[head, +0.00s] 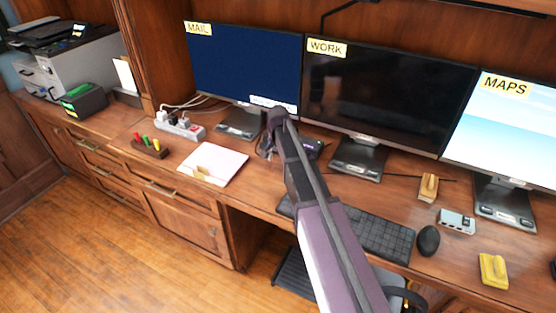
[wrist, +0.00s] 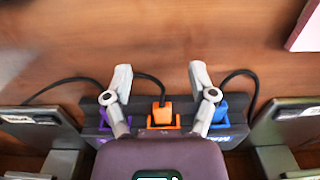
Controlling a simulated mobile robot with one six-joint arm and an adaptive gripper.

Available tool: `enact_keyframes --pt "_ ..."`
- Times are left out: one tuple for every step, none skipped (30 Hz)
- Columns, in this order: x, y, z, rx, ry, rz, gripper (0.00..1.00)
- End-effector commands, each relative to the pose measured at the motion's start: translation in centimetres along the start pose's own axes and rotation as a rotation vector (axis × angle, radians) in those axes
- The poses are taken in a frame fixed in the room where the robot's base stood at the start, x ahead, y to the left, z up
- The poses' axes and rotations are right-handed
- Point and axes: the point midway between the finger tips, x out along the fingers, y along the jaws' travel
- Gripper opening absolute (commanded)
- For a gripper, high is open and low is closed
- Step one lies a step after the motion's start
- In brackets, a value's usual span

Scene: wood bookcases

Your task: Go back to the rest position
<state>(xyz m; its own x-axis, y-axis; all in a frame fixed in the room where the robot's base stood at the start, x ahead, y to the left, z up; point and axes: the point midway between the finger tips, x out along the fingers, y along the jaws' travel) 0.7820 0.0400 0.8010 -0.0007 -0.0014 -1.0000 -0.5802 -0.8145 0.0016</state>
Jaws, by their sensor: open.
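My gripper (wrist: 160,78) is open in the wrist view, with its two grey fingers apart and nothing between the tips. It is over or beside a dark box (wrist: 85,110) on the wooden desk. The box has a purple plug (wrist: 104,117), an orange plug (wrist: 162,114) and a blue plug (wrist: 220,113), each with a black cable. The orange plug shows between the fingers. I cannot tell whether the fingers touch the box. In the head view my arm reaches over the desk between two monitors and hides most of my gripper and part of the box (head: 313,148).
Monitors labelled MAIL (head: 240,65), WORK (head: 385,95) and MAPS (head: 510,125) line the back. A keyboard (head: 380,236) and mouse (head: 428,241) are near my arm. A paper stack (head: 215,160), a power strip (head: 180,128) and a pen block (head: 150,149) are to the left.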

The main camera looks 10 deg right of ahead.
Motion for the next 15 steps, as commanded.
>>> enact_keyframes --pt "0.0 0.0 0.0 0.000 0.000 0.000 0.73" --pt "0.0 0.0 0.0 0.000 0.000 0.000 0.73" --pt "0.0 0.0 0.0 0.000 0.000 0.000 0.73" --pt "0.0 0.0 0.0 0.000 0.000 0.000 0.73" --pt "0.0 0.0 0.0 0.000 0.000 0.000 0.73" --pt "0.0 0.0 0.0 0.000 0.000 0.000 0.73" --pt "0.0 0.0 0.0 0.000 0.000 0.000 0.73" --pt "0.0 0.0 0.0 0.000 0.000 0.000 0.73" --pt "0.0 0.0 0.0 0.000 0.000 0.000 0.73" --pt "0.0 0.1 0.0 -0.001 0.000 0.000 0.73" --pt "-0.1 0.1 0.1 -0.003 0.000 0.000 0.73" --pt "-0.3 0.3 0.3 -0.007 0.000 0.000 0.73" --pt "-0.4 0.5 0.5 -0.012 0.000 0.000 0.73" --pt "-0.6 0.8 0.7 -0.019 0.000 0.000 0.73" --pt "-0.9 1.2 1.1 -0.031 0.000 0.000 0.73"
